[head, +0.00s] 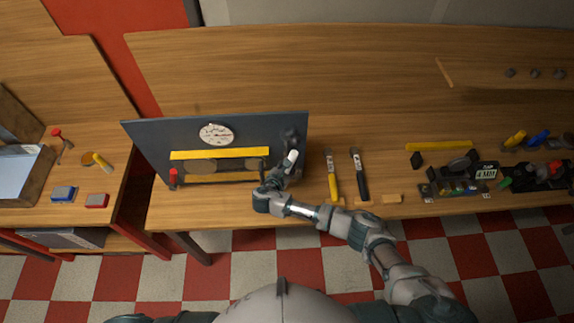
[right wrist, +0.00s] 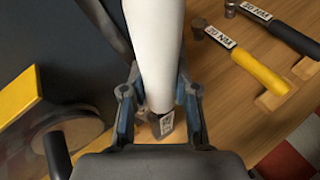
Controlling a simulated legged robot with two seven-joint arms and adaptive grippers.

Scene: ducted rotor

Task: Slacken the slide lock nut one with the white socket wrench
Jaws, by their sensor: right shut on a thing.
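The white socket wrench (head: 291,158) stands up out of my right gripper (head: 275,181), in front of the right end of a dark upright panel (head: 140,135). In the right wrist view, the fingers of my right gripper (right wrist: 158,98) are shut around the wrench's white handle (right wrist: 155,40), with a small dark labelled piece below it. The far end of the wrench runs out of the top of that view. I cannot make out slide lock nut one; a dark fitting (head: 291,136) shows on the panel behind the wrench. My left gripper is not in view.
A yellow bar (head: 220,153) and round discs sit along the panel, with a red-handled tool (head: 173,178) at its left. A yellow-handled wrench (head: 333,180) and a black-handled wrench (head: 360,178) lie to the right. The bench (head: 390,85) behind is largely clear.

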